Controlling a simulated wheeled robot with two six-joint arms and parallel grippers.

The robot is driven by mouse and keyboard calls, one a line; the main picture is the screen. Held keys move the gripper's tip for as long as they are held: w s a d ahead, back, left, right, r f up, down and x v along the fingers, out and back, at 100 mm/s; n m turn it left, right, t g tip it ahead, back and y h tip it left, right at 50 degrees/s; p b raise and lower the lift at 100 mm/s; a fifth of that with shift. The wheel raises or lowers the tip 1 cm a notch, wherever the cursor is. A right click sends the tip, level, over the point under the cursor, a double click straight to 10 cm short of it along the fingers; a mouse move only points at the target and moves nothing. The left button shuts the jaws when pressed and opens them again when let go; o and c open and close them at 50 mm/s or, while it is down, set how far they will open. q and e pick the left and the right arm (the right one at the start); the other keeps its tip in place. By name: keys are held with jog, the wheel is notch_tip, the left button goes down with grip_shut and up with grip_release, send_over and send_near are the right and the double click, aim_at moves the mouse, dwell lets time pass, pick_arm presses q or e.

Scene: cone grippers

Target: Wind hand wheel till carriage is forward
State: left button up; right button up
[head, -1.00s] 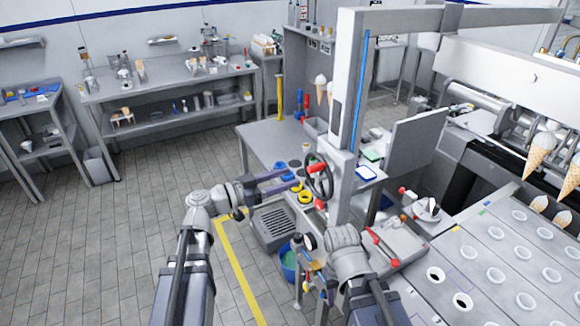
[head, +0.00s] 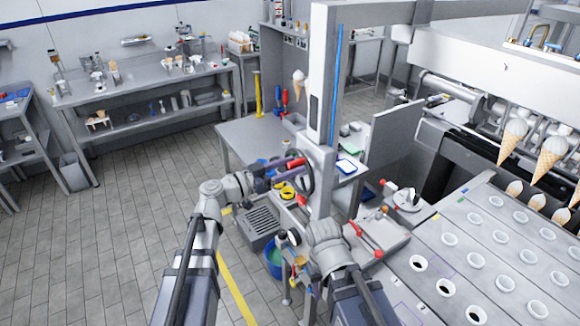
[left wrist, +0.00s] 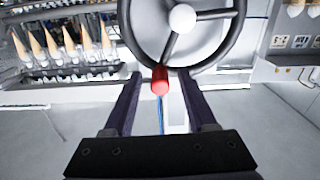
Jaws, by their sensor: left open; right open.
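The dark hand wheel (head: 308,178) is on the side of the grey post, with a red handle (head: 297,163) on its rim. In the left wrist view the wheel (left wrist: 222,52) fills the top, and the red handle (left wrist: 160,82) points between the fingertips. My left gripper (head: 294,171) is open, its fingers on either side of the handle; I cannot tell if they touch it. My right gripper (head: 297,262) is low in front of the post, partly hidden by its own wrist. A carriage-like bar with grippers (head: 513,108) holds cones at the right.
A plate with round holes (head: 470,240) lies at the lower right, beside a grey tray with red handles (head: 375,240). A blue bucket (head: 273,262) stands on the floor below the wheel. The tiled floor at left (head: 110,240) is clear.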

pick_arm(q)
grip_shut()
dwell(0.4)
dwell(1.0)
